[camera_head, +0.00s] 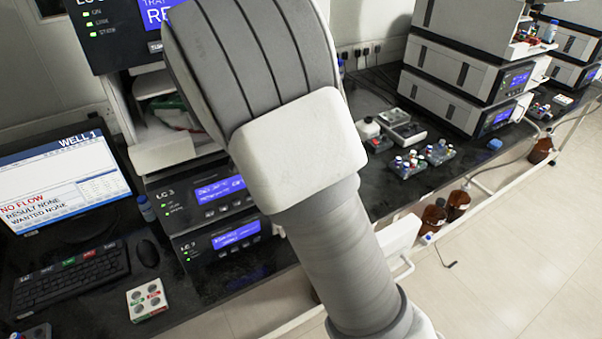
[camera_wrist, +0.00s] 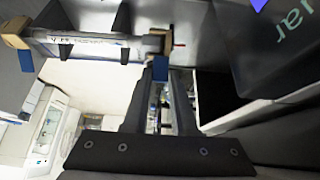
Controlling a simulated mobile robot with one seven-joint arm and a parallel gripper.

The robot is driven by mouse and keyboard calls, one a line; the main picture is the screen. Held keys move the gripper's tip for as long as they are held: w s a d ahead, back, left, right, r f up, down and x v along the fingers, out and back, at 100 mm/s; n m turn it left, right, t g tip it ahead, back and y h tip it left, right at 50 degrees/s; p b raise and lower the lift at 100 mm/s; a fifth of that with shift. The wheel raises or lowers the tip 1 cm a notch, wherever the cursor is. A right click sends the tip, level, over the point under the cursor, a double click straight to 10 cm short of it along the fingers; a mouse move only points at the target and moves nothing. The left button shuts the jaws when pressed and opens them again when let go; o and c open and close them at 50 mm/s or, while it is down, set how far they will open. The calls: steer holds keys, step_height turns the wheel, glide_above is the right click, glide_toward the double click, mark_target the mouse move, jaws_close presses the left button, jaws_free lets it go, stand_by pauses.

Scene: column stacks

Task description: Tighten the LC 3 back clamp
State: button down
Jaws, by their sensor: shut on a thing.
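In the wrist view, a slim clear column (camera_wrist: 85,44) with handwriting on its label lies level between two tan clamps. The nearer-to-centre tan clamp (camera_wrist: 160,36) has a blue tab (camera_wrist: 160,68) below it, and a red tip sticks out beside it. The other tan clamp (camera_wrist: 14,32) is at the left edge, also with a blue part. My gripper (camera_wrist: 159,78) is shut at the blue tab of the middle clamp. I cannot tell how tight this clamp is. In the head view, the LC 3 unit (camera_head: 205,193) shows; my arm hides my gripper.
A monitor (camera_head: 65,180), keyboard (camera_head: 70,277) and mouse (camera_head: 147,253) stand left on the dark bench. Vial racks (camera_head: 407,165) lie right of my arm. More stacks (camera_head: 465,75) stand at the back right. Dark housing (camera_wrist: 265,50) is close on the wrist view's right.

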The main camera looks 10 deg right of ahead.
steer(key=h+b, duration=0.1)
steer(key=a+h+b, duration=0.1)
steer(key=b, duration=0.1)
steer(key=a+f+t+h+b, duration=0.1)
steer(key=shift+s+h+b, duration=0.25)
steer(key=shift+h+b, duration=0.05)
steer(key=shift+b, duration=0.1)
steer(key=h+b, duration=0.1)
steer(key=b, duration=0.1)
steer(key=a+h+b, duration=0.1)
steer(key=b, duration=0.1)
steer(key=shift+s+a+f+t+h, duration=0.1)
steer(key=shift+s+f+t+h, duration=0.1)
steer(key=shift+f+t+h, duration=0.15)
steer(key=shift+s+a+f+t+h+b, duration=0.15)
steer(key=shift+a+t+h+b, duration=0.15)
steer(key=shift+h+b, duration=0.7)
steer(key=shift+s+a+f+t+h+b, duration=0.1)
steer(key=shift+a+f+t+h+b, duration=0.2)
steer(key=shift+h+b, duration=0.7)
steer(key=shift+s+a+f+t+h+b, duration=0.1)
steer(key=shift+a+t+h+b, duration=0.35)
steer(key=shift+b, duration=0.95)
steer(key=shift+d+r, duration=0.1)
steer(key=shift+d, duration=0.05)
steer(key=c, duration=0.7)
jaws_free()
